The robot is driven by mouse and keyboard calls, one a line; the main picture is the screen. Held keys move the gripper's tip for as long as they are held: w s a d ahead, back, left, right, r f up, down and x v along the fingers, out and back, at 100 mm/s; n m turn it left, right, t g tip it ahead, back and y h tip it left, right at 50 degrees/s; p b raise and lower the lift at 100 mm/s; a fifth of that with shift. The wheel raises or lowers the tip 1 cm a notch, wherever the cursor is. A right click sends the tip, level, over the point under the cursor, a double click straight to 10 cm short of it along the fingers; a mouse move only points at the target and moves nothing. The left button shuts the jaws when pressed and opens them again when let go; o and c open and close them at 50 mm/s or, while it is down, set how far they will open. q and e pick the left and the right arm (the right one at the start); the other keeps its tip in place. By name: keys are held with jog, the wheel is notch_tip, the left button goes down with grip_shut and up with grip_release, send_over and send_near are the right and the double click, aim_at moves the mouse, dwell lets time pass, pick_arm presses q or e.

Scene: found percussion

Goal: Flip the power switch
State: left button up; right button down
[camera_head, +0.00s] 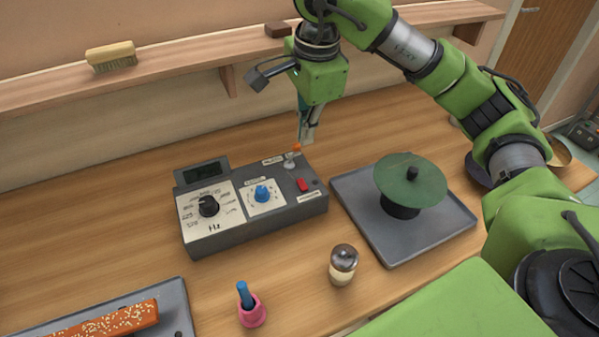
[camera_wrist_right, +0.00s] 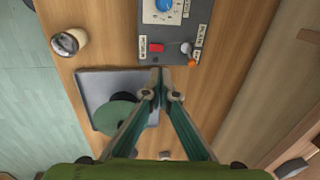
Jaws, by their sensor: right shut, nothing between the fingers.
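A dark grey control box (camera_head: 262,225) sits on the wooden bench. The labels there are too small to read surely. In the right wrist view the red switch (camera_wrist_right: 156,48) and the lever (camera_wrist_right: 186,48) show beyond my fingertips. My right gripper (camera_head: 306,138) is shut and empty, pointing down above the box's back right corner, near the lever. I cannot tell whether it touches anything. My left gripper is not in view.
A grey tray (camera_head: 450,235) with a green disc (camera_head: 410,180) stands right of the box. A glass jar (camera_head: 343,265) and a pink holder (camera_head: 252,312) stand in front. A shelf (camera_head: 170,70) with a brush (camera_head: 111,57) runs along the back wall.

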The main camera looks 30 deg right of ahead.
jog(key=p, duration=0.1)
send_near(300, 181)
jog(key=shift+f, duration=0.3)
jog(key=f, duration=0.1)
jog(key=f+p, duration=0.1)
jog(key=f, duration=0.1)
jog(key=w+f, duration=0.1)
jog(key=f, duration=0.1)
jog(key=shift+f+p, duration=0.15)
jog(key=shift+p, duration=0.2)
jog(key=shift+f, duration=0.45)
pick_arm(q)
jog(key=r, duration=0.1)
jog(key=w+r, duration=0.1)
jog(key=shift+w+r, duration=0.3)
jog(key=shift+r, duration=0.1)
pick_arm(e)
jog(key=shift+f, duration=0.1)
